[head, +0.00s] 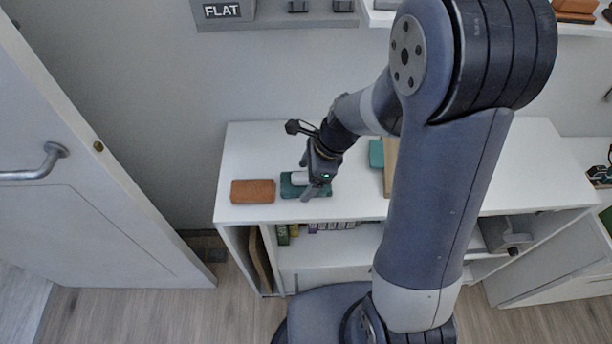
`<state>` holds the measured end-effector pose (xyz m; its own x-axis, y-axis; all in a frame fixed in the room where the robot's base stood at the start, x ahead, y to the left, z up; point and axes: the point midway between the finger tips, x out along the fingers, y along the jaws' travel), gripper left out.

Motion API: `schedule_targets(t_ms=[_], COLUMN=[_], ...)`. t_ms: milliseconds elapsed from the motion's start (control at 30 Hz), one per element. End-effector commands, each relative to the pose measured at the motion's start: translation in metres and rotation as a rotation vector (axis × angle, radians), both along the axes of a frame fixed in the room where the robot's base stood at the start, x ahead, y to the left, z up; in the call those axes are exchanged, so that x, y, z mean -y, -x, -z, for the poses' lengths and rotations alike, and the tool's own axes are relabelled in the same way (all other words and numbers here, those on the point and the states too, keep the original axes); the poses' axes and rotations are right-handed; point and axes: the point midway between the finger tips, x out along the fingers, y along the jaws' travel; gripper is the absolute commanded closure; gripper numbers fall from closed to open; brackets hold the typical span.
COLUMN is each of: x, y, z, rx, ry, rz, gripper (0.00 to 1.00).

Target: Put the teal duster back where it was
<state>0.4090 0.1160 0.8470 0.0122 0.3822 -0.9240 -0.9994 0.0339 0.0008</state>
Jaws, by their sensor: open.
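A teal block that looks like the teal duster (290,190) lies on the white desk top (350,207), near its front left. My gripper (308,187) is open and right over this block, hiding part of it. I cannot tell whether the fingers touch it. A small pale piece shows between the gripper and the block; I cannot tell what it belongs to. A second teal item (376,153) lies farther back on the desk, partly hidden by my arm.
An orange-brown block (253,191) lies just left of the teal block. A tan board (390,166) is beside the second teal item. A wall shelf with a "FLAT" sign (222,11) hangs above. A door (70,170) stands at left. Books (318,227) sit below the desk top.

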Motion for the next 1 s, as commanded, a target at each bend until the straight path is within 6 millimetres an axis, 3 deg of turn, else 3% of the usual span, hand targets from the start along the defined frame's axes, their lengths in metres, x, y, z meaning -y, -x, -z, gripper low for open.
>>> schedule_targets(t_ms=[300, 500, 700, 1000], x=[0.026, 0.039, 0.043, 0.043], y=[-0.001, 0.0, 0.001, 0.001], z=[-0.064, -0.093, -0.104, -0.104], rx=[0.007, 0.004, 0.001, 0.0], ry=[0.0, 0.0, 0.0, 0.0], rz=[0.003, 0.003, 0.0, 0.0], gripper=[0.2, 0.2, 0.2, 0.2])
